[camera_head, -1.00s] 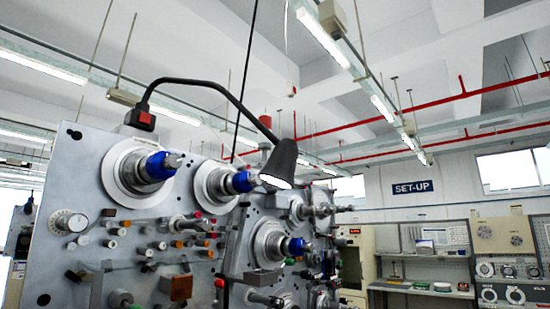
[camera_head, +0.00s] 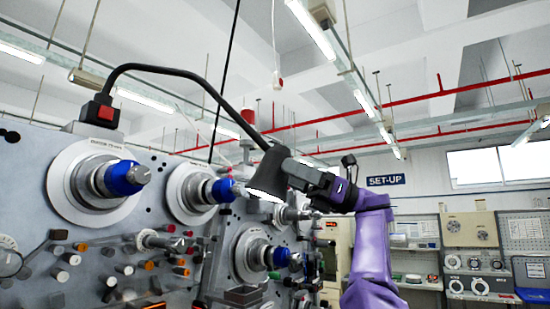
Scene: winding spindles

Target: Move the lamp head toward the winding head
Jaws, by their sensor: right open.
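The lamp head (camera_head: 267,176) is a black cone with a lit white opening facing down. It hangs on a black gooseneck (camera_head: 190,76) from a base with a red switch at upper left. My right gripper (camera_head: 290,170) reaches in from the right on a purple arm and is at the lamp head's right side. Its jaws are open; the lamp head hides the fingertips, so contact is unclear. Winding heads with blue hubs stand on the grey panel: a large one (camera_head: 122,179) at left, one (camera_head: 222,190) left of the lamp, one (camera_head: 280,257) below it. My left gripper is not in view.
The grey machine panel (camera_head: 30,160) fills the left, with several knobs and pegs jutting out. A black cable (camera_head: 228,60) hangs behind the gooseneck. Shelves (camera_head: 410,283) and a SET-UP sign (camera_head: 386,181) are far back at right.

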